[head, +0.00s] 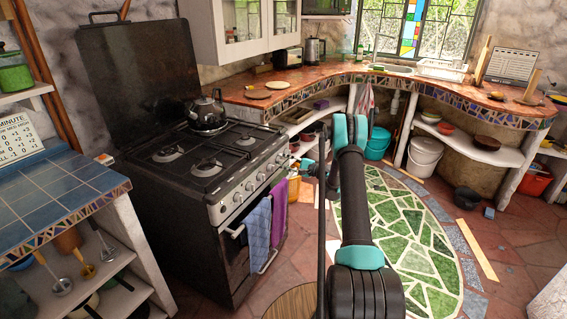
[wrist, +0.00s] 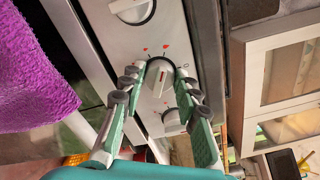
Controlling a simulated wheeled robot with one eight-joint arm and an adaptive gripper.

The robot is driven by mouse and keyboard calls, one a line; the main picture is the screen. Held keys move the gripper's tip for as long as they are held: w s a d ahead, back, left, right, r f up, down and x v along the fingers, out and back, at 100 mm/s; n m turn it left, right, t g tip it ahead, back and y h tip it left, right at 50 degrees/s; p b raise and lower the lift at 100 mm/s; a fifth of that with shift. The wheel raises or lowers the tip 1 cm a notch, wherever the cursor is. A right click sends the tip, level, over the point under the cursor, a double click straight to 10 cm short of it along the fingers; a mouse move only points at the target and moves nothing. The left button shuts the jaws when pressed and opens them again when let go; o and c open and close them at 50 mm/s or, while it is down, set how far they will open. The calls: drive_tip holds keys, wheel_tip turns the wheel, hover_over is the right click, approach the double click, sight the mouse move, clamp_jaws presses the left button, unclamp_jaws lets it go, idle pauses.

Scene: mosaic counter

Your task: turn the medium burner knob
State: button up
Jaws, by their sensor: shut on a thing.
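In the wrist view, my gripper (wrist: 162,72) has its two green-and-grey fingers closed in on either side of a white stove knob (wrist: 160,86) with a dark ring behind it. Red marks show on the pale panel around the knob. Another knob (wrist: 133,10) sits above it and a third knob (wrist: 174,121) sits below, partly behind a finger. In the head view, the black stove (head: 160,215) has a row of knobs along its front panel (head: 250,185). My arm stands right of the stove there, and I cannot make out the gripper's grip on the knob.
A purple towel (head: 278,210) and a blue towel (head: 258,235) hang on the stove's front rail; the purple one also fills the wrist view's left edge (wrist: 35,65). A kettle (head: 207,112) stands on a back burner. The green-patterned floor (head: 415,235) beyond my arm is clear.

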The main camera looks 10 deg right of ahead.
idle(0.3)
drive_tip(key=o, duration=1.1)
drive_tip(key=shift+o, duration=0.2)
drive_tip(key=v, duration=1.2)
drive_tip(key=shift+c, duration=0.2)
clamp_jaws()
idle(0.4)
